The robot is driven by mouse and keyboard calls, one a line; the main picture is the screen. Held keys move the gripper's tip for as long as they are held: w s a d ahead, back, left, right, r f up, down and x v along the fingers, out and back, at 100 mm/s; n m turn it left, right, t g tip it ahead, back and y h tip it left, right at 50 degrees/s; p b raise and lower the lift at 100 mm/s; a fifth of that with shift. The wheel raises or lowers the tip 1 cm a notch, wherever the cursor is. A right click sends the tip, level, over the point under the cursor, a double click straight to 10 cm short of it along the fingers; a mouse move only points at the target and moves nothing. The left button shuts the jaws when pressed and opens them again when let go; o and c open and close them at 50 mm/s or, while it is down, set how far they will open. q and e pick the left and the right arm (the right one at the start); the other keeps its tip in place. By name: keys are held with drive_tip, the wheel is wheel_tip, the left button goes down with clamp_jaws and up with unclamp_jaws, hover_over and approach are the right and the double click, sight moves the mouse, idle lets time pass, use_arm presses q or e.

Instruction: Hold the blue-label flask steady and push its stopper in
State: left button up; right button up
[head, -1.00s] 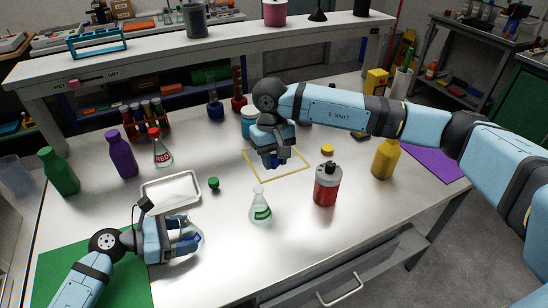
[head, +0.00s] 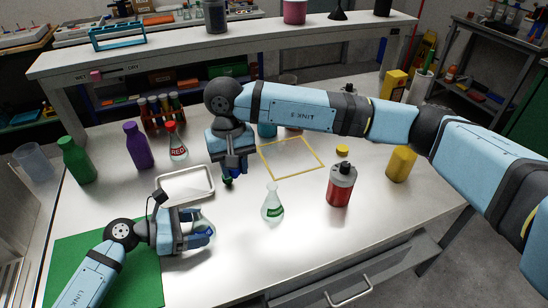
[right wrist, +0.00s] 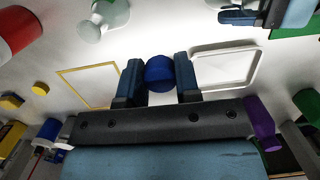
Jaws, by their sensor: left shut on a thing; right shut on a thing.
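My left gripper (head: 200,238) is shut on a clear glass flask (head: 203,222) at the front left of the bench. The fingers cover most of it, and I cannot read its label. My right gripper (head: 231,172) is shut on a blue stopper (right wrist: 160,73), seen between the fingertips in the right wrist view. It is held above the bench by the white tray, behind and right of the held flask and apart from it.
A green-label flask (head: 272,204) stands right of the left gripper. A white tray (head: 186,182) lies behind it. A red-label flask (head: 178,145), purple bottle (head: 138,147) and green bottle (head: 78,160) stand left. A red bottle (head: 341,186) stands right. The yellow frame (head: 292,158) is empty.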

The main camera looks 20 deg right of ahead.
approach(199, 219)
drive_tip(key=r, duration=0.1)
drive_tip(key=shift+a+f, duration=0.15)
drive_tip(key=shift+f, duration=2.05)
drive_tip(key=shift+f, duration=1.1)
drive_tip(key=o, duration=1)
drive_tip(key=shift+c, duration=0.2)
drive_tip(key=shift+r, duration=2.45)
